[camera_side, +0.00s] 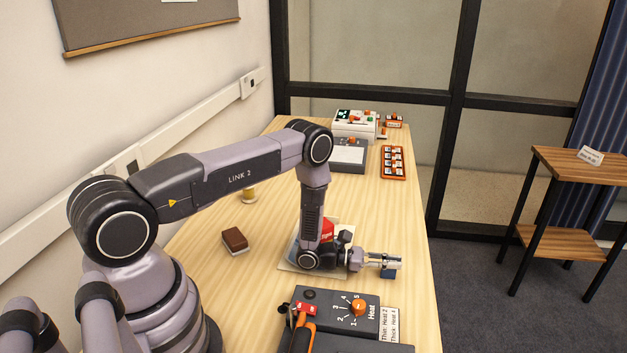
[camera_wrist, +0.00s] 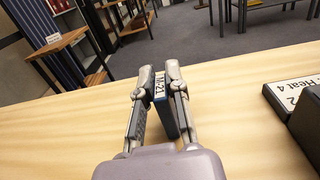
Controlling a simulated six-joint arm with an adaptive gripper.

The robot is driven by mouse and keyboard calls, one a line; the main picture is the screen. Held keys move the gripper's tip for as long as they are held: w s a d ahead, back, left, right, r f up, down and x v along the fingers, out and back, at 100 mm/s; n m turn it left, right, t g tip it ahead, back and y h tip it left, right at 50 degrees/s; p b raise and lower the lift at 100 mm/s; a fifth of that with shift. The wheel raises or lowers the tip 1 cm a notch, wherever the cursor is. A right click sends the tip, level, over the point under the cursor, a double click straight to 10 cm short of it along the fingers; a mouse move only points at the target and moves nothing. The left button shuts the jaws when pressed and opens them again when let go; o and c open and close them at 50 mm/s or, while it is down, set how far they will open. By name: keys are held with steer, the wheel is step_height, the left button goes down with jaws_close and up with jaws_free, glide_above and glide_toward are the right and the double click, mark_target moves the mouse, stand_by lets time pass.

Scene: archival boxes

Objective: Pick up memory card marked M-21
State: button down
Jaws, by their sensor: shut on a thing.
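The memory card marked M-21 (camera_wrist: 160,92) is dark blue with a white label, and "-21" is readable on it in the wrist view. It stands on edge between the two fingers of my gripper (camera_wrist: 158,70), which are shut on it. In the side view my gripper (camera_side: 394,261) lies level and low over the right part of the table. The dark card (camera_side: 388,273) shows just below the fingers there. I cannot tell whether its lower edge touches the tabletop.
A grey heat-control box (camera_side: 368,320) with an orange knob stands at the front, close to my gripper. A brown block (camera_side: 235,240) lies left. An orange rack (camera_side: 393,162) and a white device (camera_side: 354,124) stand at the back. The table's right edge is close.

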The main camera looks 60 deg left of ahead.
steer(key=shift+r, duration=0.15)
steer(key=shift+r, duration=0.25)
step_height(320, 180, up, 3)
steer(key=shift+f, duration=0.15)
steer(key=s+a+r, duration=0.1)
steer(key=s+r, duration=0.8)
steer(key=s, duration=0.5)
steer(key=shift+a+r, duration=0.25)
steer(key=shift+a, duration=0.05)
